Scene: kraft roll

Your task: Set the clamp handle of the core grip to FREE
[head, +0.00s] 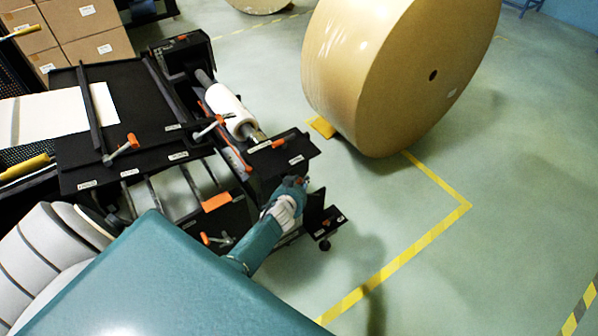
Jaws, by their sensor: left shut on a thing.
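My left gripper (303,182) is at the near right end of the black machine. It is shut on a small part there, which fits the clamp handle, but the jaws hide most of it and I cannot read its setting. A white core (232,110) lies on a dark shaft with a grey metal end, beyond and to the left of the gripper. A black plate (283,160) with an orange piece (278,143) and small white labels is just behind the gripper. The labels are too small to read. My right gripper is not in view.
Other orange handles (122,149) stand on the machine to the left, and an orange block (216,202) is near my forearm. A big kraft roll (400,70) stands on the floor behind. Yellow tape (400,262) marks the open floor at right. Cartons (95,45) are stacked back left.

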